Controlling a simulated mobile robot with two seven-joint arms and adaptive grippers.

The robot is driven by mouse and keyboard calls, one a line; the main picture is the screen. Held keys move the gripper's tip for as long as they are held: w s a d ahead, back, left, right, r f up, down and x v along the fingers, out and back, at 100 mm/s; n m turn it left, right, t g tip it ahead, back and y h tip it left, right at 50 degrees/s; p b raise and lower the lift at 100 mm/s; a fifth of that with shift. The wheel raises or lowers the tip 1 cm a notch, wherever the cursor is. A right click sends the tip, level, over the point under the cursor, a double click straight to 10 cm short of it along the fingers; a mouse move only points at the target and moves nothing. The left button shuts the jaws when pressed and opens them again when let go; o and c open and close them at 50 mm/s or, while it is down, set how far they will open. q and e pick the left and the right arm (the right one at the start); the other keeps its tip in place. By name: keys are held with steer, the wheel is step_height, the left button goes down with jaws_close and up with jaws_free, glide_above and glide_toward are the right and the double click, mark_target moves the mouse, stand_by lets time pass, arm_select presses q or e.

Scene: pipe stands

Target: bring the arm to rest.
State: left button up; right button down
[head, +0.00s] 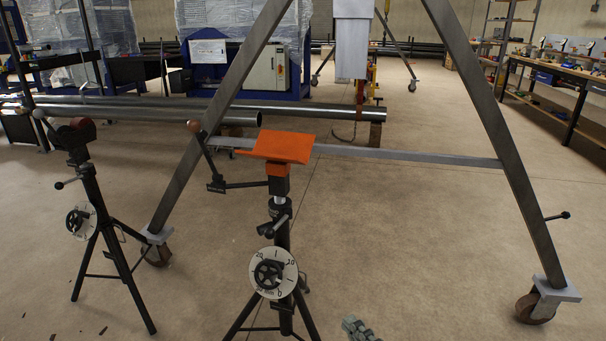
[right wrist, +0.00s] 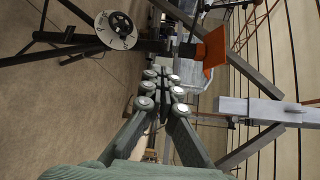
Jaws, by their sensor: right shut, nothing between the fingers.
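My right gripper (head: 360,328) shows at the bottom edge of the head view, just right of the near pipe stand. In the right wrist view its fingers (right wrist: 160,93) are together with nothing between them. The near pipe stand (head: 282,235) has an orange V-shaped head (head: 285,146) and a white dial (head: 273,273). It also shows in the right wrist view, with the dial (right wrist: 117,30) at upper left and the orange head (right wrist: 215,55) beyond the fingertips. The gripper is apart from the stand. My left gripper is not in view.
A second pipe stand (head: 90,205) stands at the left. A steel A-frame on casters (head: 507,150) spans behind the near stand, with a crossbar (head: 400,155). Long pipes (head: 220,115) lie behind it. A workbench (head: 560,85) is at the far right. Floor at right is clear.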

steer(key=s+d+f+n+g+h, duration=0.2)
steer(key=d+f+n+g+h, duration=0.1)
steer(key=d+f+n, duration=0.4)
steer(key=s+d+f+n+g+h, duration=0.2)
steer(key=d+f+n+g, duration=0.3)
steer(key=f, duration=0.5)
steer(key=s+d+f+n+g+h, duration=0.1)
steer(key=s+d+f+n+h, duration=0.15)
steer(key=d, duration=0.45)
steer(key=s+d+f+n+g+h, duration=0.1)
steer(key=s+d+h, duration=0.2)
steer(key=d, duration=0.5)
steer(key=s+d+f+n+g+h, duration=0.1)
steer(key=s+d+f+n+h, duration=0.15)
steer(key=d, duration=0.45)
steer(key=s+a+f+m+y, duration=0.1)
steer(key=a+f, duration=0.1)
steer(key=a, duration=0.6)
steer(key=s+a+f+m+y, duration=0.1)
steer(key=a+f+m+y, duration=0.1)
steer(key=a, duration=0.6)
steer(key=shift+s+a+g, duration=0.3)
steer(key=shift+s, duration=0.05)
